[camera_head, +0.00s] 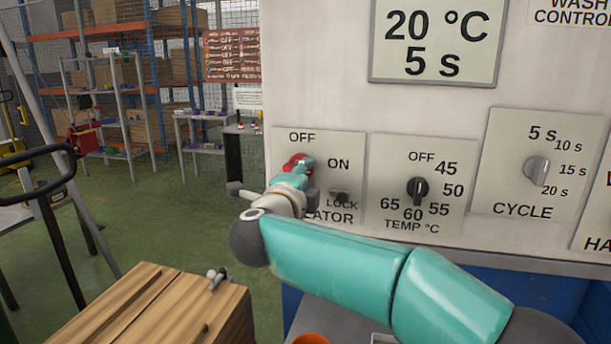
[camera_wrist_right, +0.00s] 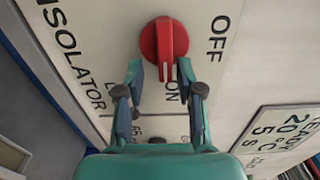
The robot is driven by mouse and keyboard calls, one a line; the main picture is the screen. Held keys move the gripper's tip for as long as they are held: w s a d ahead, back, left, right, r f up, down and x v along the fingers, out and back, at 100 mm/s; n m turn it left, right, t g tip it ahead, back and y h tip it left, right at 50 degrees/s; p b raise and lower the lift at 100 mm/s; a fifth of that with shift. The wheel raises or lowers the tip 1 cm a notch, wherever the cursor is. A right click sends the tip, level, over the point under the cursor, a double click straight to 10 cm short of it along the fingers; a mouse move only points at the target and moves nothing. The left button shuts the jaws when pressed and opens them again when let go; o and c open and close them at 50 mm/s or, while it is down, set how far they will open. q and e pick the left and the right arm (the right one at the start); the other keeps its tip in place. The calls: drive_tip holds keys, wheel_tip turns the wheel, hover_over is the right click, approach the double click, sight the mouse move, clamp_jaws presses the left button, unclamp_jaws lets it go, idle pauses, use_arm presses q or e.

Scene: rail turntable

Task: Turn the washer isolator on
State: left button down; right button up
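The washer isolator is a red round knob with a raised ridge on a pale panel (camera_head: 345,150). The knob (camera_head: 297,161) shows partly behind my right gripper (camera_head: 298,172) in the head view. In the right wrist view the knob (camera_wrist_right: 164,45) is clear; its ridge stands upright in the picture, its lower end towards ON, with OFF to the right. My right gripper (camera_wrist_right: 162,72) has its fingers apart on either side of the ridge's lower end. I cannot tell whether they touch it. My left gripper is not in view.
Right of the isolator are a black temperature knob (camera_head: 417,190) and a grey cycle knob (camera_head: 537,170). A display (camera_head: 437,38) is above. A wooden box (camera_head: 165,310) stands at the lower left. Shelves (camera_head: 110,95) stand beyond open green floor.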

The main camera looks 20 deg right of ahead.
drive_tip(key=shift+r, duration=0.1)
drive_tip(key=shift+a, duration=0.15)
drive_tip(key=v, duration=1.1)
drive_tip(key=shift+s+a, duration=0.2)
drive_tip(key=shift+s, duration=0.1)
